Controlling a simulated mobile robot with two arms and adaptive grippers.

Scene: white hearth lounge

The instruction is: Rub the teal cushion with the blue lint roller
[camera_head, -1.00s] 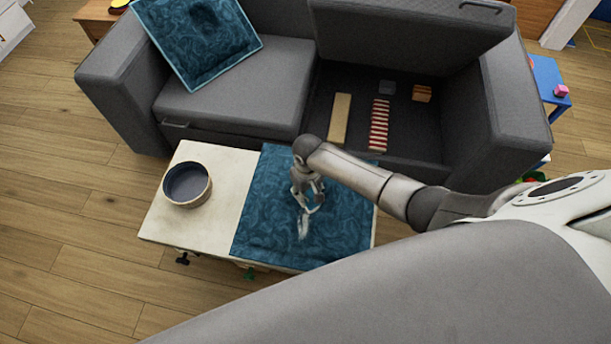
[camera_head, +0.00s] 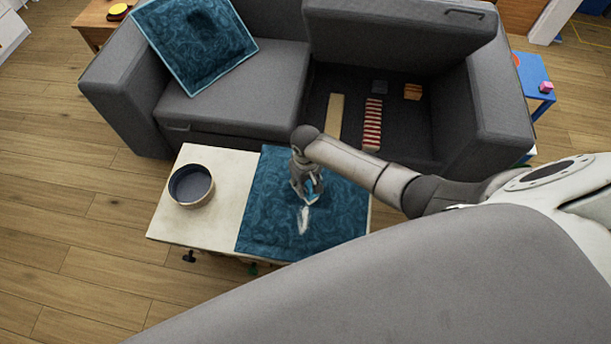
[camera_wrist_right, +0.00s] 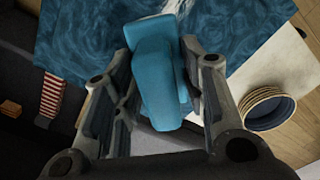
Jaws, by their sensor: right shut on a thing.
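A teal cushion (camera_head: 262,215) lies flat on the right part of a low pale table, with a white streak (camera_head: 304,220) on it. My right gripper (camera_head: 309,196) is over the cushion, just behind the streak. In the right wrist view it is shut on the blue lint roller (camera_wrist_right: 158,70), which sits between its fingers. In the head view only a little blue shows at the fingertips, and I cannot tell whether the roller touches the cushion. The cushion also fills the top of the wrist view (camera_wrist_right: 85,40). My left gripper is out of view.
A dark-lined bowl (camera_head: 191,186) stands on the bare left part of the table (camera_head: 221,208). Behind is a grey sofa (camera_head: 235,95) with a similar teal cushion (camera_head: 195,45) and an open seat compartment holding a red-striped thing (camera_head: 372,125) and several blocks.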

